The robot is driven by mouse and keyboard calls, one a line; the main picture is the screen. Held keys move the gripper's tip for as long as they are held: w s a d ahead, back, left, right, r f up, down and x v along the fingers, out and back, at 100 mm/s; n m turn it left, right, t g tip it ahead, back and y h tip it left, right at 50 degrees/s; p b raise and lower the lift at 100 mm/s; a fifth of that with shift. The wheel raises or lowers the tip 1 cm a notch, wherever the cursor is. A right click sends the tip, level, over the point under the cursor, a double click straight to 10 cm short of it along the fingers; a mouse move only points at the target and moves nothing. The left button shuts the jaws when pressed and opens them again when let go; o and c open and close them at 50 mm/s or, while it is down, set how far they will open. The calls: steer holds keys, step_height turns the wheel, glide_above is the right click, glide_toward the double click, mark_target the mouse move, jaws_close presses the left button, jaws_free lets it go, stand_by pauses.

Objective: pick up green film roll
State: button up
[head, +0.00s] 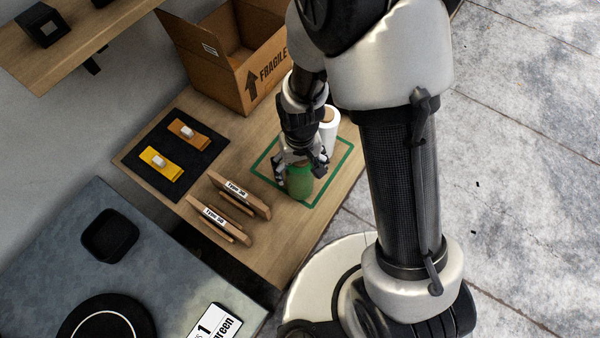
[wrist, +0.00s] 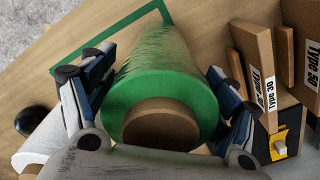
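The green film roll (wrist: 160,75) stands upright on the wooden table, its brown core end facing my wrist camera. It also shows in the head view (head: 300,183), partly hidden by my gripper. My gripper (wrist: 160,62) is around the roll, with one finger on each side. A narrow gap shows on the left side; the right finger is very close to the roll, and I cannot tell if it touches. In the head view my gripper (head: 298,170) reaches down over the roll.
Wooden holders labelled Type (head: 240,194) stand close on the left. A cardboard box (head: 225,60) and a black mat (head: 148,152) with two small items lie farther back.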

steer(key=c, duration=1.2)
steer(key=shift+o, duration=0.2)
steer(key=shift+r, duration=0.1)
